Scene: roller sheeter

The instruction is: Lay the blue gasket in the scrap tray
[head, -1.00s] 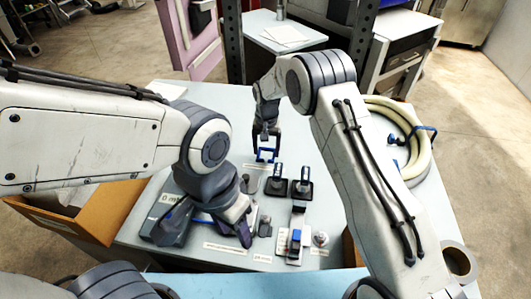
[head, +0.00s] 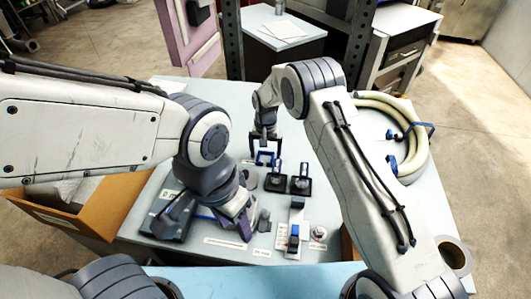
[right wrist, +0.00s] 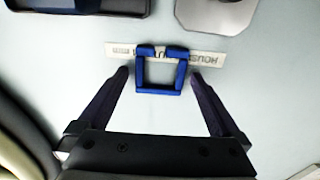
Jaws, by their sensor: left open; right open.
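The blue gasket (right wrist: 158,88) is a small square frame over the pale table in the right wrist view. It also shows in the head view (head: 266,158), towards the far side of the table. My right gripper (right wrist: 159,73) is open, one finger on each side of the gasket with a gap at both sides. In the head view my right gripper (head: 265,151) is at the gasket. My left gripper (head: 240,230) is open and low near the table's front, right of a dark grey box. I cannot tell for sure which thing is the scrap tray.
A white fixture with blue parts (head: 295,232) is near the front. A coiled cream hose (head: 415,150) lies at right. An open cardboard box (head: 60,225) is at left.

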